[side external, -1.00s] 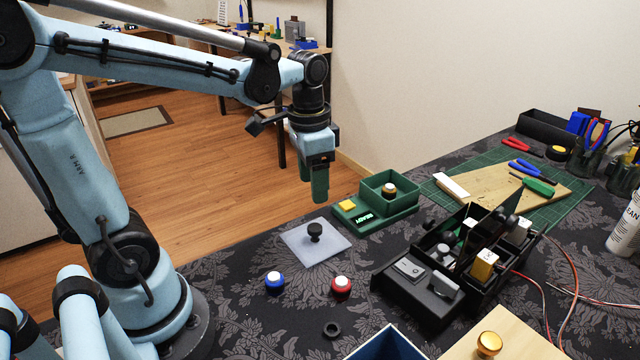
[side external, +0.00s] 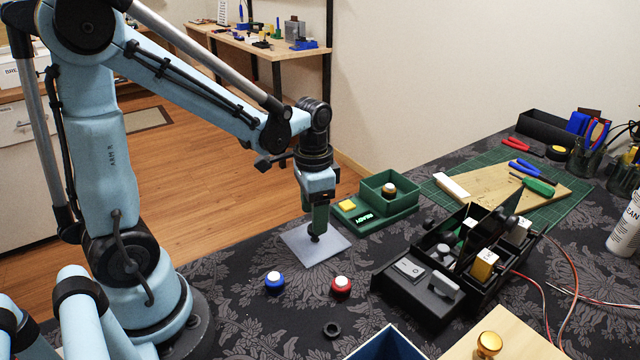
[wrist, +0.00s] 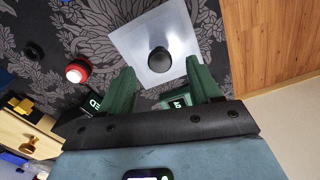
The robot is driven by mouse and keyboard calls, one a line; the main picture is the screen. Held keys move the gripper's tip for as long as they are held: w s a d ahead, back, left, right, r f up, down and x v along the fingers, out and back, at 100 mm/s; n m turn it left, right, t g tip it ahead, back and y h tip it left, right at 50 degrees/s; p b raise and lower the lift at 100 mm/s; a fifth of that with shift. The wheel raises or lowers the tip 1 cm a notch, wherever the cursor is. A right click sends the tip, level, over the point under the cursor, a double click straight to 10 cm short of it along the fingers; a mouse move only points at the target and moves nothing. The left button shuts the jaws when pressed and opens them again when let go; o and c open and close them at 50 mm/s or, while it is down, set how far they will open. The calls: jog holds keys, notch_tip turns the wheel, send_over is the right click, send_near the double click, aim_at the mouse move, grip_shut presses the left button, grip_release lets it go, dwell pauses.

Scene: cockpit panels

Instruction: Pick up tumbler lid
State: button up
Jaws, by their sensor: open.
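The tumbler lid (side external: 330,249) appears to be a flat, translucent square plate with a black knob (side external: 314,238) standing at its middle. It lies flat on the dark patterned cloth. In the wrist view the lid (wrist: 181,31) and its round knob (wrist: 159,59) show just beyond my fingertips. My gripper (side external: 319,225) points down, low over the plate, with its green fingers at or just above the knob. In the wrist view my gripper (wrist: 160,68) is open, a finger to each side of the knob in the picture. I cannot tell whether either finger touches it.
A green tray (side external: 376,219) stands behind the plate. Blue (side external: 274,281) and red (side external: 341,286) buttons and a black ring (side external: 332,329) lie in front. A black box of switches (side external: 415,292) stands at right.

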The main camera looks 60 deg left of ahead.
jog(key=shift+w+d+f, duration=0.1)
jog(key=shift+w+f, duration=0.05)
jog(key=shift+f, duration=2.1)
jog(key=c, duration=1.1)
jog(key=shift+r, duration=0.1)
jog(key=shift+c, duration=0.2)
